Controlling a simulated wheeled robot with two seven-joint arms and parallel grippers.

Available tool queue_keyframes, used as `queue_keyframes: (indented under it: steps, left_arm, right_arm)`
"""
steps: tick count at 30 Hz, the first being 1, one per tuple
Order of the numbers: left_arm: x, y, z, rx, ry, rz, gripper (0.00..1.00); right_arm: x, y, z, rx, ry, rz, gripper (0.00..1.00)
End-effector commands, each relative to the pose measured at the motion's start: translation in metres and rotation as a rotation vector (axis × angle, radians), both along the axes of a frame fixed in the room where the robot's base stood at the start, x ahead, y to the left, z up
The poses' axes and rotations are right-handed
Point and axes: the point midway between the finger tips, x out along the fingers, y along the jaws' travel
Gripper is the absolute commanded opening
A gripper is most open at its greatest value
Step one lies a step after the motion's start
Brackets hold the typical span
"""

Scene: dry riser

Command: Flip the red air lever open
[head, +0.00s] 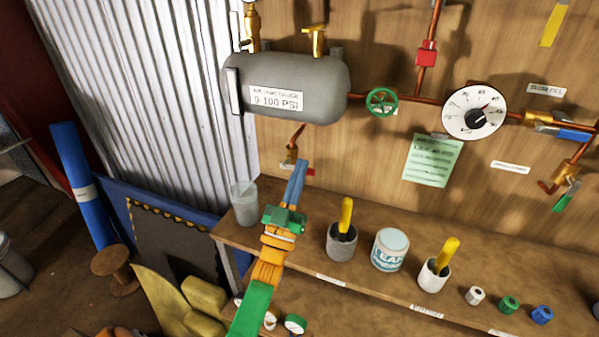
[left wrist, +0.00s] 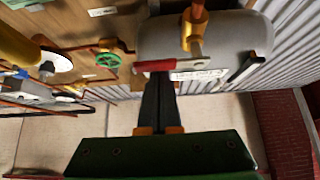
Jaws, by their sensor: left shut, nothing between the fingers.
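The red air lever (left wrist: 154,66) sits on a brass valve (left wrist: 194,30) under the grey tank in the left wrist view. It lies crosswise just past my fingertips; I cannot tell whether they touch it. In the head view only a small red end of the lever (head: 310,172) shows beside my fingers, and the brass valve (head: 290,155) hangs from a copper pipe below the tank. My left gripper (head: 300,166) is shut and empty, its dark fingers together, also seen in the left wrist view (left wrist: 158,82). My right gripper is not in view.
The grey tank (head: 300,85) is mounted on the wooden wall above. A green handwheel (head: 382,102) and a dial (head: 474,110) are to its right. A cloudy cup (head: 244,203), a grey cup (head: 341,246) and a can (head: 390,249) stand on the shelf (head: 460,285) around my left arm.

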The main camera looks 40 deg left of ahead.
Motion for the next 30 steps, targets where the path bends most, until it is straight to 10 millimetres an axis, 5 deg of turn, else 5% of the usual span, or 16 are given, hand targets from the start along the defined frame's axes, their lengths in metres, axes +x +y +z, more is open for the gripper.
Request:
queue_keyframes:
  steps: [20,30]
  left_arm:
    - [0.0,0.0,-0.009,0.154,0.038,0.0,0.0]
    - [0.0,0.0,-0.021,0.422,0.102,-0.001,0.0]
  right_arm:
    - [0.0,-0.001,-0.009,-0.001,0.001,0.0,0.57]
    - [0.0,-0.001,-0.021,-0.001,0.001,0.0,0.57]
